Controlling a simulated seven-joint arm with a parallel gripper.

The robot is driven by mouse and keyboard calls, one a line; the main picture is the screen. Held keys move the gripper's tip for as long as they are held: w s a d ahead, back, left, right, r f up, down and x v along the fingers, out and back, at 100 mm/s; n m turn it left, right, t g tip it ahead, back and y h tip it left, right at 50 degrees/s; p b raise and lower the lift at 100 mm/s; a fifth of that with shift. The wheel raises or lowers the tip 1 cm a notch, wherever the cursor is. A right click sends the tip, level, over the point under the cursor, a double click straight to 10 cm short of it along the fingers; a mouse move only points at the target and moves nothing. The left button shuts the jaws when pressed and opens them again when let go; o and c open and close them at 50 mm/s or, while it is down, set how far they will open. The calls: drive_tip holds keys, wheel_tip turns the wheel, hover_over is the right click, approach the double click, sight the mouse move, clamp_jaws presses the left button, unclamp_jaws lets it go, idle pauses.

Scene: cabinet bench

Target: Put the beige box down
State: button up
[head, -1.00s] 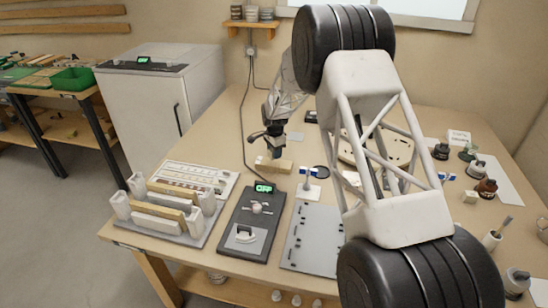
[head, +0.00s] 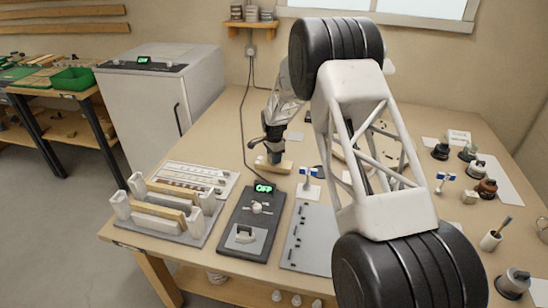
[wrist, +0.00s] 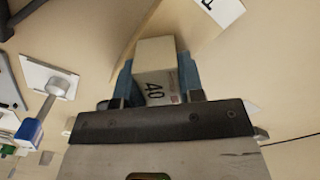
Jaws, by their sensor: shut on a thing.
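The beige box (wrist: 155,68) is between the two blue fingers of my gripper (wrist: 152,84) in the wrist view. Its near side carries a dark "40" print. My gripper is shut on it. In the head view my gripper (head: 274,156) points down low over the bench, at a tan block-like thing (head: 286,168). There the fingers hide the held box, and I cannot tell whether it touches what is below. In the wrist view a tan surface with a white label (wrist: 222,12) lies beyond the box.
A small white stand with a blue top (head: 308,190) is close to the right of my gripper. A dark device with a green display (head: 252,222) and a rack of slats (head: 165,210) are in front. Bare bench (head: 225,150) lies to the left.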

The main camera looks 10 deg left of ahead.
drive_tip(key=shift+f, duration=0.15)
drive_tip(key=o, duration=1)
drive_tip(key=shift+c, duration=0.2)
wheel_tip(320, 180, up, 12)
idle(0.4)
idle(0.6)
